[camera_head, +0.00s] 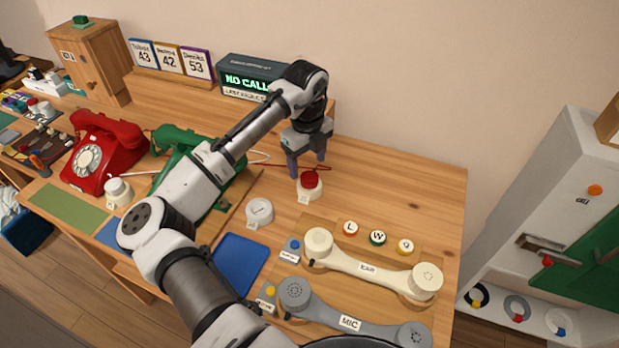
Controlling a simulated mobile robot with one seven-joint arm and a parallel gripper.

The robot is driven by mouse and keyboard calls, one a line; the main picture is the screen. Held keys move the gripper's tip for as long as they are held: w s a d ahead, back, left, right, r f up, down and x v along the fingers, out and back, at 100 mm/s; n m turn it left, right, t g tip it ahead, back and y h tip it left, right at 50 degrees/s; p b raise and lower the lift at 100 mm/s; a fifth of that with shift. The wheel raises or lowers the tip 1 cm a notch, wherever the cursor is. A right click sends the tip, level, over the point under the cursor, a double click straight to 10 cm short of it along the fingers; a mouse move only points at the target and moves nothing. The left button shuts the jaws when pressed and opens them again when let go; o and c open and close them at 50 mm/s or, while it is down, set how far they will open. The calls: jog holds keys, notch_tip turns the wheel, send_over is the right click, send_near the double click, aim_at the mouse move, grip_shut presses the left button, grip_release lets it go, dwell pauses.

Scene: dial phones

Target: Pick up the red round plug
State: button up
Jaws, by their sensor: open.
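The red round plug (311,179) sits on a white round base on the wooden desk, right of the green phone. A red cord runs beside it. My gripper (307,168) points down just above and around the top of the plug. Its two fingers are apart, one at the left and one at the upper right of the plug. From this view I cannot tell whether the fingers touch it.
A white round piece (260,211) stands to the lower left. Cream (372,269) and grey (345,322) handsets lie in front. The green phone (185,150) is partly behind my arm. A display box (247,78) stands behind. The desk's right side (430,200) is clear.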

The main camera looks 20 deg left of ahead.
aim_at(310, 177)
jog(key=f, duration=0.1)
jog(key=f+p, duration=0.1)
jog(key=f, duration=0.3)
jog(key=shift+d+p, duration=0.25)
jog(key=shift+p, duration=0.05)
jog(key=shift+r, duration=0.1)
jog(key=c, duration=1)
jog(key=shift+w+r, duration=0.1)
